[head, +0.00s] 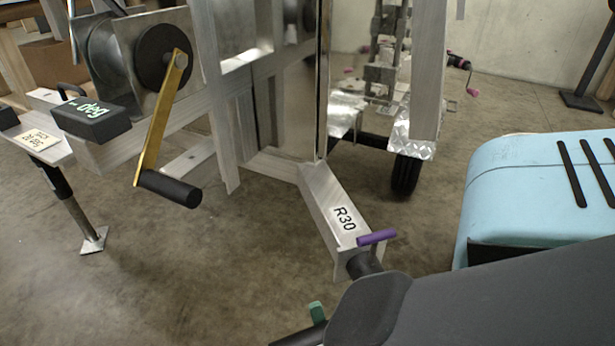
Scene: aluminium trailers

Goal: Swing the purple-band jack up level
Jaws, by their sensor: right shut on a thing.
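The angled aluminium beam marked R30 (330,200) runs down to the lower middle in the head view. A purple bar (376,237) sticks out across its lower end, with dark round parts just below; I take these as part of the purple-band jack. My right gripper (362,264) reaches in from the lower right and is shut at these dark parts. My own wrist hides most of the jack and the exact grip, so I cannot tell the jack's tilt. A dark bar with a green piece (316,312) shows beside my wrist. My left gripper is not in view.
A winch crank with a brass arm and black handle (168,188) hangs at the left. Another jack with a foot plate (95,240) stands at far left. A trailer wheel (405,175) is behind the beam. The concrete floor (230,270) left of the beam is clear.

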